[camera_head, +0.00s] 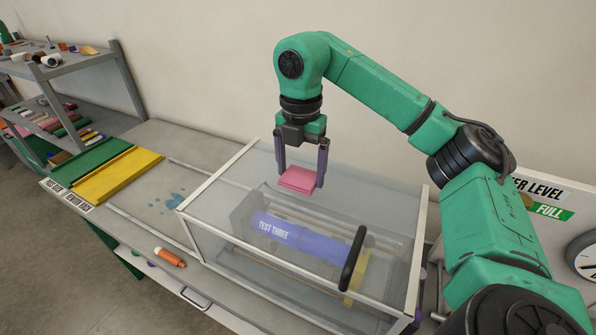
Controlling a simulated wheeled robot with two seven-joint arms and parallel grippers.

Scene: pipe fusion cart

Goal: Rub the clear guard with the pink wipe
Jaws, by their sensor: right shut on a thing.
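The clear guard (209,209) is a see-through box with pale edges and a black handle (353,260) on its front right. My right gripper (301,180) points down over the guard's top, toward the back. It is shut on the pink wipe (298,179), a folded pad held between its two fingers. The wipe is at or just above the top panel; I cannot tell whether it touches. My left gripper is not in view.
Green and yellow trays (122,175) lie on the bench to the left, beside blue spots (175,200). An orange marker-like item (170,257) lies near the front edge. Shelves (70,70) stand far left. A gauge (584,255) and a level sign (540,198) are at right.

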